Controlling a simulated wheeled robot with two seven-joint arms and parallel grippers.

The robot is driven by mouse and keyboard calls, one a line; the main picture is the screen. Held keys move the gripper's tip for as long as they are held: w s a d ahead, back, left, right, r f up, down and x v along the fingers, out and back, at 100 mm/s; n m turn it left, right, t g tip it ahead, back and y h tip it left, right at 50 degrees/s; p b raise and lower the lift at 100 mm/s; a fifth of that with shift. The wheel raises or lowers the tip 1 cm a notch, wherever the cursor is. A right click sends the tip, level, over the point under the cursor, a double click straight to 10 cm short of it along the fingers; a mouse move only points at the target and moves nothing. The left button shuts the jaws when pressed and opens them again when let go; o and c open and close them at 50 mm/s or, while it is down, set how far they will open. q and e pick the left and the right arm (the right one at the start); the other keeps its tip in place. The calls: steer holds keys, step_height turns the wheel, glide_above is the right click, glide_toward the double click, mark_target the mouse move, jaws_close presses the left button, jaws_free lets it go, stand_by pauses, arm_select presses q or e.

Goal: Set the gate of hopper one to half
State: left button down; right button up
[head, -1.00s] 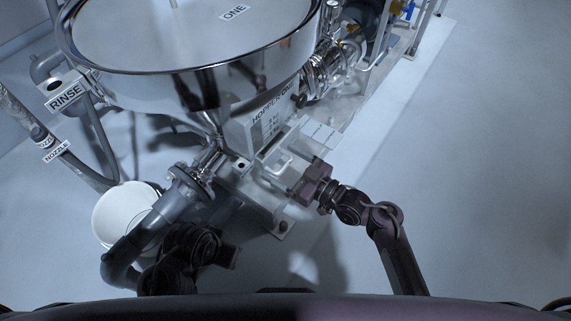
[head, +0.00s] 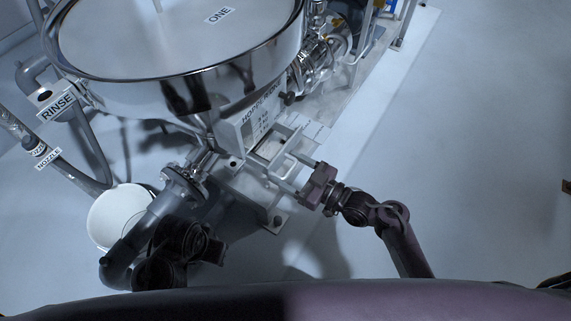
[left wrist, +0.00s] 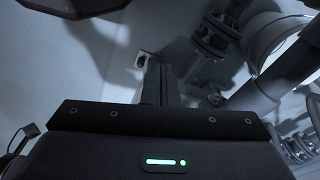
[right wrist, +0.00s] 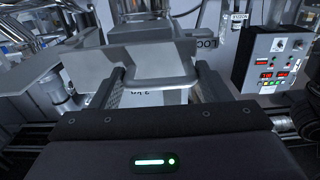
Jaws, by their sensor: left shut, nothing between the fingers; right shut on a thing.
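Hopper one (head: 180,90) is a big shiny steel bowl with a lid marked ONE. Below its "HOPPER ONE" plate (head: 258,118), a pale slide gate (head: 268,150) sticks out toward my right arm. The small marks on the plate are too fine to read. My right gripper (head: 308,188) is shut on the gate's handle at its outer end. In the right wrist view the grey handle (right wrist: 150,76) sits between the two fingers. My left gripper (head: 218,250) is shut and empty, low beside the dark pipe; its fingers also show in the left wrist view (left wrist: 160,80).
A white bucket (head: 112,215) stands on the floor under the pipe at left. A hose labelled NOZZLE (head: 50,158) and a RINSE sign (head: 57,104) are at far left. A control box (right wrist: 272,65) shows in the right wrist view. Floor at right is clear.

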steer(key=o, duration=1.3)
steer(key=shift+c, duration=0.2)
arm_select(q)
steer(key=f, duration=0.1)
steer(key=w+f, duration=0.1)
steer(key=shift+f+p, duration=0.3)
steer(key=shift+p, duration=0.1)
arm_select(e)
steer(key=v, duration=0.7)
steer(key=shift+s+d, duration=0.2)
steer(key=shift+d, duration=0.1)
arm_select(q)
steer(key=shift+s, duration=0.1)
